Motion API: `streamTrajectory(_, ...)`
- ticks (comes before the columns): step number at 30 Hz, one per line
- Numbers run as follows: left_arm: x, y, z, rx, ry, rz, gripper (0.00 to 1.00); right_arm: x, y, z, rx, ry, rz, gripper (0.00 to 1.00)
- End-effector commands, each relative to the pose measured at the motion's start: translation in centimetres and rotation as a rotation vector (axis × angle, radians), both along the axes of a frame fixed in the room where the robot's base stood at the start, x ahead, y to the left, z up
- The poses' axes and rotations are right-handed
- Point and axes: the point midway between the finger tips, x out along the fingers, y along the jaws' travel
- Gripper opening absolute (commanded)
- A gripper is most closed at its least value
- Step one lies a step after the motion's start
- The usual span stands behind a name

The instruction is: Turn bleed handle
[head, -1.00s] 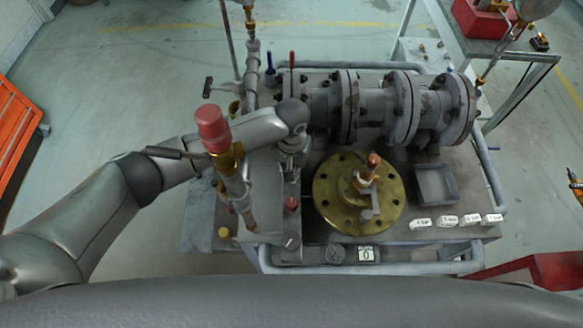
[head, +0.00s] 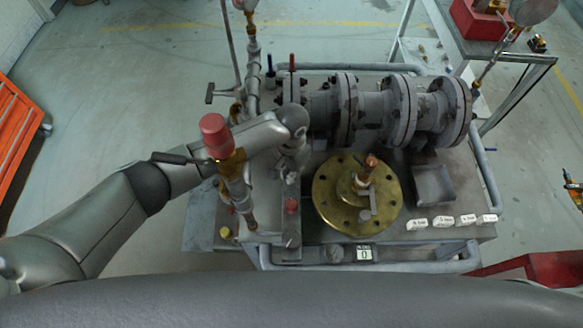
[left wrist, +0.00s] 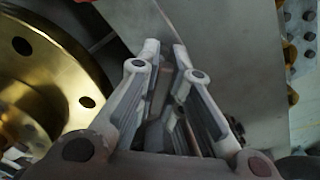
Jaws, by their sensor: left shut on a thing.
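My left arm reaches in from the left in the head view, and my left gripper (head: 290,178) points down at the bench, left of the brass flange (head: 332,212). In the left wrist view the two grey fingers (left wrist: 163,60) are close together, around a thin dark bar (left wrist: 160,92). The bar is mostly hidden by the fingers; I cannot tell for sure that it is the bleed handle. The brass flange also shows beside the fingers in the left wrist view (left wrist: 50,75). My right gripper is not in view.
A red-capped valve column (head: 214,135) stands in front of my left arm. A grey flanged pipe (head: 375,108) runs across the back of the bench. A grey tray (head: 436,187) and white labels (head: 443,221) lie at the right. An orange cabinet (head: 18,130) stands at far left.

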Motion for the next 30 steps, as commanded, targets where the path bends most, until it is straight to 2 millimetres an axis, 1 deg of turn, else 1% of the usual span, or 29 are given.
streamTrajectory(1,0.04,-0.03,0.23,-0.001,-0.001,-0.043,0.00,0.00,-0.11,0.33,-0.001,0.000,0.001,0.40)
streamTrajectory(6,0.11,-0.01,0.21,-0.001,-0.002,-0.205,0.00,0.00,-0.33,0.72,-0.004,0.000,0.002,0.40)
streamTrajectory(21,0.12,-0.05,0.14,-0.001,-0.004,-0.671,0.00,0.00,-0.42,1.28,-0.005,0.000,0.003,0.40)
streamTrajectory(30,0.13,-0.07,0.13,-0.001,-0.004,-0.880,0.00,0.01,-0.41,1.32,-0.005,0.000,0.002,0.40)
